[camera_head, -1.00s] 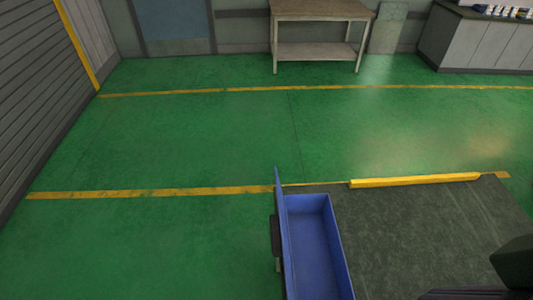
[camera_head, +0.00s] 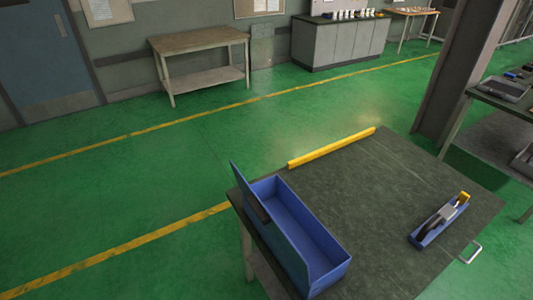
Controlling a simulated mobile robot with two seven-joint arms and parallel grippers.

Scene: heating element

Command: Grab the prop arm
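A dark grey worktable (camera_head: 390,185) stands in the lower right. A long blue open-topped box (camera_head: 305,225) lies at its left side, with a raised blue flap or wall along its left edge. A small blue tray (camera_head: 428,236) near the table's right edge holds a grey and black part with a yellow end (camera_head: 462,198). I cannot tell for sure which part is the prop arm. Neither of my grippers shows in this view.
A yellow bar (camera_head: 332,148) runs along the table's back edge. A pale metal loop (camera_head: 470,252) sits at its right edge. A grey pillar (camera_head: 465,70) and another dark table (camera_head: 505,105) stand to the right. Green floor (camera_head: 130,190) is clear to the left.

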